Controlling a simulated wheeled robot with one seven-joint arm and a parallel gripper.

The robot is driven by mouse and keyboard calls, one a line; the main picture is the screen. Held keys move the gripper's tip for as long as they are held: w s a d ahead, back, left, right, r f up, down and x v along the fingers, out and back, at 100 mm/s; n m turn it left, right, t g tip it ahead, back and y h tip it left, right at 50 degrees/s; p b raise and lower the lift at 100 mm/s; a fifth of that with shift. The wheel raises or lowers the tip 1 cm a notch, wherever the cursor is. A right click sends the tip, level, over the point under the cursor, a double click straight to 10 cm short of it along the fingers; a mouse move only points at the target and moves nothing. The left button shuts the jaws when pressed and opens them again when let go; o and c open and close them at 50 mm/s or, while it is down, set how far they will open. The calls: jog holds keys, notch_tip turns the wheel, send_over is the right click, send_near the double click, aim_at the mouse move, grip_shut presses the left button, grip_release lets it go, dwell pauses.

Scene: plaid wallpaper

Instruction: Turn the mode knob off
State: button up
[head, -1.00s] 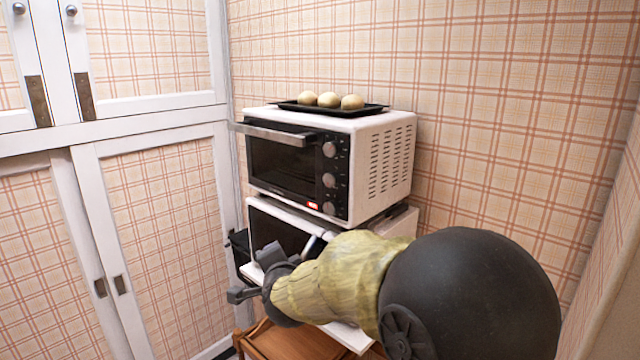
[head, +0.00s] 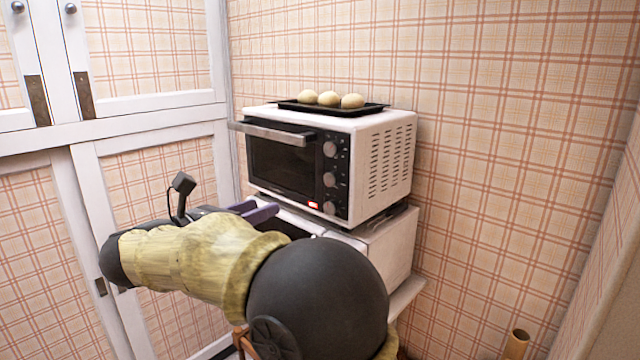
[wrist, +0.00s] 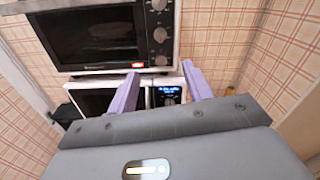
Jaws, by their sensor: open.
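A white toaster oven (head: 385,190) with a black front stands against the plaid wall. Its right panel carries three round grey knobs in a column: top (head: 329,149), middle (head: 329,180) and bottom (head: 329,208). I cannot read which one is the mode knob, nor their settings. The knobs also show at the top of the wrist view, with the middle one clear (wrist: 160,35). My gripper (head: 258,210) is open and empty, below and in front of the oven. In the wrist view its purple fingers (wrist: 163,88) are spread wide, below the knobs and apart from them.
A white microwave (head: 385,245) sits under the oven; its blue display (wrist: 167,92) shows between my fingers. The oven's door handle (head: 275,133) juts forward. A black tray (head: 375,108) with three buns (head: 329,98) lies on top. White cabinets (head: 150,125) stand at left.

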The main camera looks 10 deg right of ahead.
aim_at(328, 180)
jog(key=shift+s+d+r, duration=0.1)
jog(key=shift+d, duration=0.05)
jog(key=p+x, duration=0.7)
jog(key=x, duration=1)
jog(key=c, duration=1)
jog(key=shift+o, duration=0.2)
